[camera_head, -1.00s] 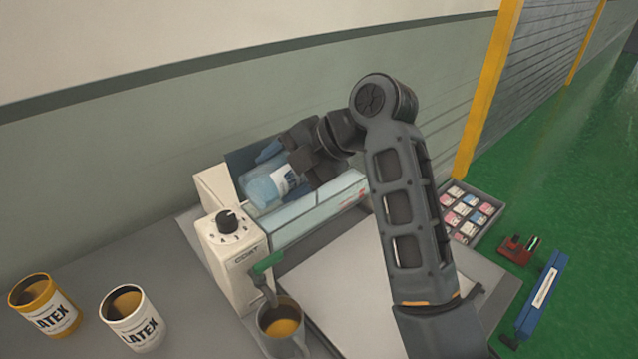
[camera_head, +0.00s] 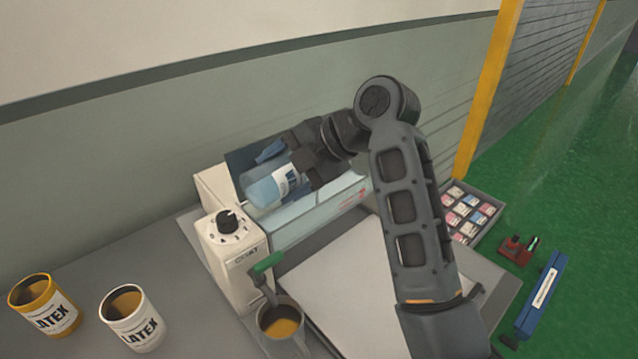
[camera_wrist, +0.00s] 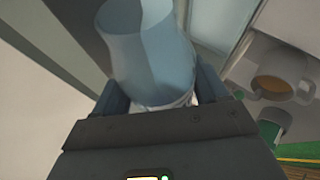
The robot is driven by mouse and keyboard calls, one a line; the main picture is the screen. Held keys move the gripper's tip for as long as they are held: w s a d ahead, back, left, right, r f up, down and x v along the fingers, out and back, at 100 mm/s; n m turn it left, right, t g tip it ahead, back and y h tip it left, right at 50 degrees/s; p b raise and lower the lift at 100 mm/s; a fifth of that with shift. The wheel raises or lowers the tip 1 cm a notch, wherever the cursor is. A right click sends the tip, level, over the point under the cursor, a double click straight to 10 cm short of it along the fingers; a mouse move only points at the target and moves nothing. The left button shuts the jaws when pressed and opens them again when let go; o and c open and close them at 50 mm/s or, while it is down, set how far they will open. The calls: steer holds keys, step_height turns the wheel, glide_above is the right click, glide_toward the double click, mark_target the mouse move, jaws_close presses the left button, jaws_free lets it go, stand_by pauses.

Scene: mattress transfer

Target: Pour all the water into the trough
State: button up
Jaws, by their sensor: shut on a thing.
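In the head view a clear blue bottle with a white label (camera_head: 263,189) lies tilted over the trough (camera_head: 305,216), its open end toward the lower left. My gripper (camera_head: 302,172) is shut on the bottle around its label end. In the wrist view the bottle (camera_wrist: 148,60) stands between the two fingers (camera_wrist: 165,98), its mouth away from the palm. The trough is a long, glass-fronted box attached to the white coating machine. Its inside is partly hidden by the bottle and my arm, and I cannot tell the water level.
Two latex cans (camera_head: 133,320) stand at left. A sample tray (camera_head: 474,212) and a blue tool (camera_head: 540,295) lie at right.

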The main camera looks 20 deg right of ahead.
steer(key=shift+w+d+f+m+y+b, duration=0.1)
steer(key=shift+d+f+m+y+b, duration=0.2)
steer(key=shift+m+y, duration=0.35)
stand_by(2.1)
